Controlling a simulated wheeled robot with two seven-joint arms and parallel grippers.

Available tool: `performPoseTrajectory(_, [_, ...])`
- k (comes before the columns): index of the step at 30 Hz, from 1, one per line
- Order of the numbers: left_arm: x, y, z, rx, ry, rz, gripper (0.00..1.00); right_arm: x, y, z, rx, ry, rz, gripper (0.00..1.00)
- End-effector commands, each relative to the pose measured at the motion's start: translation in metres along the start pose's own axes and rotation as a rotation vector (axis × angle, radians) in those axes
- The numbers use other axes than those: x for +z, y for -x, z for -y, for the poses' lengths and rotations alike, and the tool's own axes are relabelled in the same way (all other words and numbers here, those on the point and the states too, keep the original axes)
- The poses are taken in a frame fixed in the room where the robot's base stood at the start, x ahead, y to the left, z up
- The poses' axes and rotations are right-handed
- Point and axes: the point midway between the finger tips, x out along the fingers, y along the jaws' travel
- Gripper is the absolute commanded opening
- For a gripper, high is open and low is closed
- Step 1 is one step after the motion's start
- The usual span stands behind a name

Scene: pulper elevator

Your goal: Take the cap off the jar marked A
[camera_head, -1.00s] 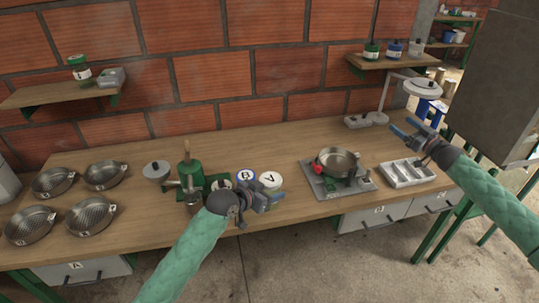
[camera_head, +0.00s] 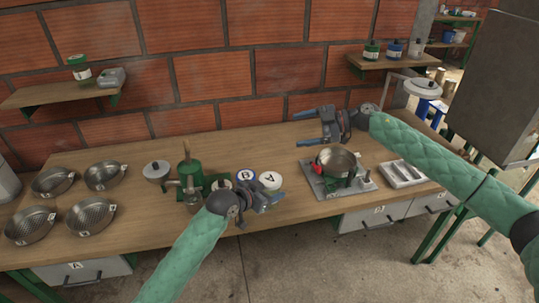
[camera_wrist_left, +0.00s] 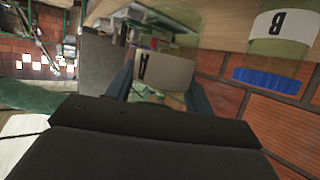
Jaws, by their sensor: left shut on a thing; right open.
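My left gripper (camera_head: 277,198) is shut on jar A's body below the cap. In the left wrist view the label A (camera_wrist_left: 160,72) sits between its two fingers. Jar A's lower part is hidden in the head view. My right gripper (camera_head: 300,129) is open and empty, up and to the right of the jar, its fingers pointing left.
A steel pan (camera_head: 337,162) on a grey scale-like base (camera_head: 318,187) lies to the right. A white divided tray (camera_head: 402,173) is farther right. Bare table lies behind the jars.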

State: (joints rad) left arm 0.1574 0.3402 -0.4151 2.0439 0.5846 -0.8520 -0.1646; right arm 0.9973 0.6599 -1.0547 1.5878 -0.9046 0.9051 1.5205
Motion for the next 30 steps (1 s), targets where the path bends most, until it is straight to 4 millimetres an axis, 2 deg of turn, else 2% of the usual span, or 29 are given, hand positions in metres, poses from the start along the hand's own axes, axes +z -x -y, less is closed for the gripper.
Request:
performPoseTrajectory(1, [-0.001,0.0,0.0,0.0,0.0,-0.001,0.0,-0.012,-0.017,0.007,-0.069,0.037,0.025,0.79])
performPoseTrajectory(6, [0.0,0.0,0.0,0.0,0.0,-0.001,0.0,-0.032,-0.063,0.04,-0.308,0.148,0.157,0.79])
performPoseTrajectory(12, [-0.001,0.0,0.0,0.0,0.0,-0.001,0.0,-0.044,-0.095,0.072,-0.558,0.276,0.364,0.79])
performPoseTrajectory(18, [0.0,0.0,0.0,0.0,0.0,-0.001,0.0,-0.049,-0.107,0.092,-0.758,0.399,0.617,0.79])
performPoseTrajectory(24, [0.0,0.0,0.0,0.0,0.0,-0.001,0.0,-0.053,-0.105,0.096,-0.869,0.487,0.839,0.79])
performPoseTrajectory(30, [0.0,0.0,0.0,0.0,0.0,-0.001,0.0,-0.055,-0.102,0.096,-0.908,0.526,0.948,0.79])
